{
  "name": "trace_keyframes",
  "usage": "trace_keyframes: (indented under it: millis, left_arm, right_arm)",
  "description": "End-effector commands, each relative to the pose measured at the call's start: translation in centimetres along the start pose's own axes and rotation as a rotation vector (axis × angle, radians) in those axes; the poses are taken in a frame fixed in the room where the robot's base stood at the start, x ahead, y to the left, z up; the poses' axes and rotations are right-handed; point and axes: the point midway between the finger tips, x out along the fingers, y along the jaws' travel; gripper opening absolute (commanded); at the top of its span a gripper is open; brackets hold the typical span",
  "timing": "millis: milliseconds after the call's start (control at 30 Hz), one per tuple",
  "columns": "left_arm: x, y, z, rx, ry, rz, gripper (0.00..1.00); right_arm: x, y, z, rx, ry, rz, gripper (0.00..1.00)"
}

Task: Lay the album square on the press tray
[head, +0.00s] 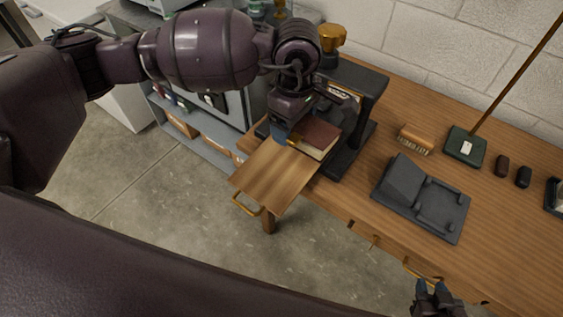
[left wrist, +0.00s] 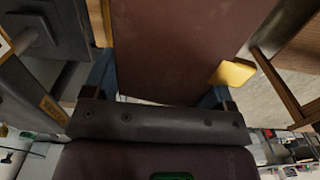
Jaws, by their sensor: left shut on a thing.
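The album (head: 318,136) is a dark red book with pale page edges. My left gripper (head: 288,137) is shut on it at its left side. The album is over the far end of the press tray, close to the press; whether it touches the tray I cannot tell. In the left wrist view the album's cover (left wrist: 180,45) runs up between the two fingers. The press tray (head: 270,178) is a wooden board with a brass handle, sticking out from the dark press (head: 362,98). My right gripper (head: 437,290) is low in the head view, away from the album; its jaw state is unclear.
On the wooden bench (head: 340,195) are a brush (head: 415,139), a dark grey cradle (head: 420,197), a green-based stand (head: 465,147) with a slanting rod, and two small dark objects. A grey shelf unit (head: 205,140) stands left.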

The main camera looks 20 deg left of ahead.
Motion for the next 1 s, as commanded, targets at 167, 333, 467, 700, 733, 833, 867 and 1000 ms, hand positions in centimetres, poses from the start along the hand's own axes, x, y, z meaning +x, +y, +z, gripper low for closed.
trace_keyframes:
  millis: [167,333,467,700,733,833,867,1000]
  left_arm:
    - [-0.4,-0.2,-0.9,-0.326,-0.001,0.001,0.49]
    - [-0.8,-0.4,-1.8,-0.643,0.000,0.001,0.49]
    - [-1.1,-0.5,-2.5,-0.885,0.001,0.001,0.49]
    - [-1.5,-0.9,-3.8,-1.304,0.004,0.001,0.49]
    - [-1.6,-0.9,-3.9,-1.347,0.004,0.001,0.49]
    - [-1.7,-1.0,-4.3,-1.466,0.005,0.002,0.49]
    - [-1.7,-1.0,-4.3,-1.495,0.005,0.003,0.49]
    - [-1.8,-1.1,-4.6,-1.579,0.006,0.004,0.49]
  right_arm:
    - [0.1,0.0,-0.4,-0.001,0.007,-0.001,0.34]
    - [0.3,0.0,-0.8,-0.002,0.014,-0.002,0.34]
    - [0.3,0.0,-1.0,-0.002,0.016,-0.002,0.34]
    - [0.2,0.0,-0.9,-0.002,0.013,-0.001,0.34]
    - [0.1,0.0,-0.8,-0.002,0.012,-0.001,0.34]
    - [0.0,0.1,-0.6,-0.001,0.007,0.000,0.34]
    - [-0.1,0.1,-0.5,-0.001,0.006,0.000,0.34]
    - [-0.3,0.1,-0.2,0.000,0.000,0.001,0.34]
